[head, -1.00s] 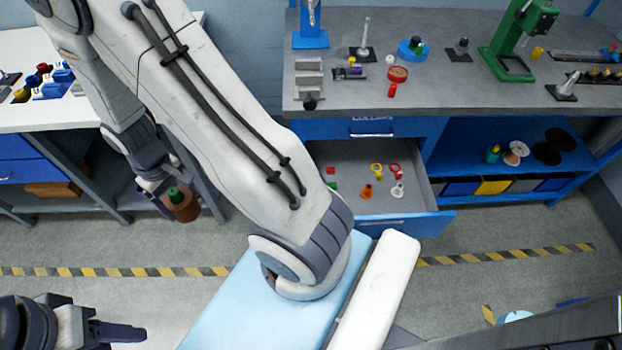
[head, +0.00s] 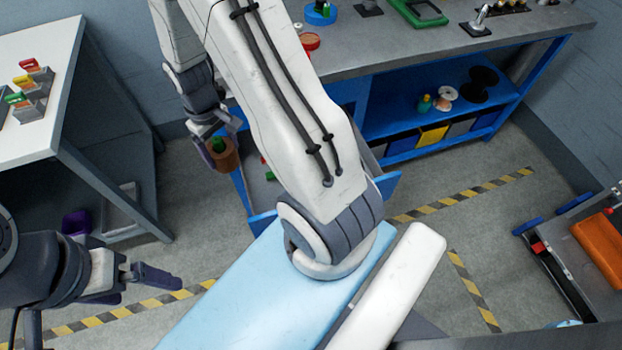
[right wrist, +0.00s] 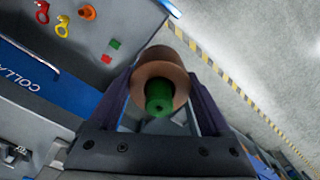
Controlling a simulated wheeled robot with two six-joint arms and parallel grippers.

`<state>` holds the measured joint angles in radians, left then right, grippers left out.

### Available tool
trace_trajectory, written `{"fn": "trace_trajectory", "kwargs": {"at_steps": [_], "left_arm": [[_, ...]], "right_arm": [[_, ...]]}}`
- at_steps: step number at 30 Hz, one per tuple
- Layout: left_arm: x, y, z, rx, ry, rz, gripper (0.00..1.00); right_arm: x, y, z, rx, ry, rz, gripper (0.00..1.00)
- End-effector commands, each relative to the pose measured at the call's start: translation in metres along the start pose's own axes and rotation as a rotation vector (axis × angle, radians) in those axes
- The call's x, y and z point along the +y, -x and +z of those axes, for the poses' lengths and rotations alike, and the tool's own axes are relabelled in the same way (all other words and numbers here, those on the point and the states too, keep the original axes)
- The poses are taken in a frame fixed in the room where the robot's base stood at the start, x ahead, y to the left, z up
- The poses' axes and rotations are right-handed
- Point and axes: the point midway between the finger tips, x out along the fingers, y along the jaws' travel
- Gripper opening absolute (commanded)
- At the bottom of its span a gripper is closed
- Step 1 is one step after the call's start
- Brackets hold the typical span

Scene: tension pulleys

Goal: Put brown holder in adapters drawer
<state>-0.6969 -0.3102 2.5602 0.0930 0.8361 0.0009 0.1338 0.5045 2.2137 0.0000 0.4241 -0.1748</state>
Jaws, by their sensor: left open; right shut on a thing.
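The brown holder (head: 224,155), a short brown cylinder with a green piece in its middle, is held by my right gripper (head: 222,132). In the right wrist view the brown holder (right wrist: 172,66) sits between the two fingers. In the head view it appears just left of an open drawer (head: 262,222) with a blue front. My right arm hides most of that drawer. Its grey inside (right wrist: 125,22) shows in the right wrist view, with small coloured parts. I cannot read its label. My left gripper (head: 160,277) is open and empty, low at the left above the floor.
A blue cabinet face lettered "COLLA" (right wrist: 30,80) lies beside the drawer. The grey workbench (head: 400,55) stands behind, with open shelves (head: 420,110) at right. A white table (head: 35,90) is at left. A cart with an orange box (head: 600,243) is at right.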

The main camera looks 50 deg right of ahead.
Motion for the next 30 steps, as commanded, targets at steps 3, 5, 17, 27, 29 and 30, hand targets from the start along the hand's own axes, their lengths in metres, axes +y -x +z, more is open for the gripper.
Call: {"fn": "trace_trajectory", "kwargs": {"at_steps": [3,5,17,27,29,30], "left_arm": [[-0.004,-0.050,0.003,0.000,0.000,0.000,1.00],[-0.005,-0.066,0.004,0.000,0.000,0.000,1.00],[-0.013,-0.175,0.009,0.000,-0.001,0.000,1.00],[-0.019,-0.263,0.014,0.000,-0.001,0.000,1.00],[-0.020,-0.275,0.015,0.000,-0.001,0.000,1.00],[-0.020,-0.281,0.015,0.000,-0.001,0.000,1.00]], "right_arm": [[0.029,-0.045,-0.002,0.002,0.012,0.001,0.12],[0.042,-0.059,-0.003,0.004,0.023,0.001,0.12],[0.133,-0.151,0.012,0.004,0.094,0.002,0.12],[0.204,-0.224,0.043,0.002,0.154,0.002,0.12],[0.215,-0.233,0.048,0.003,0.164,0.003,0.12],[0.220,-0.238,0.052,0.003,0.169,0.003,0.12]]}}
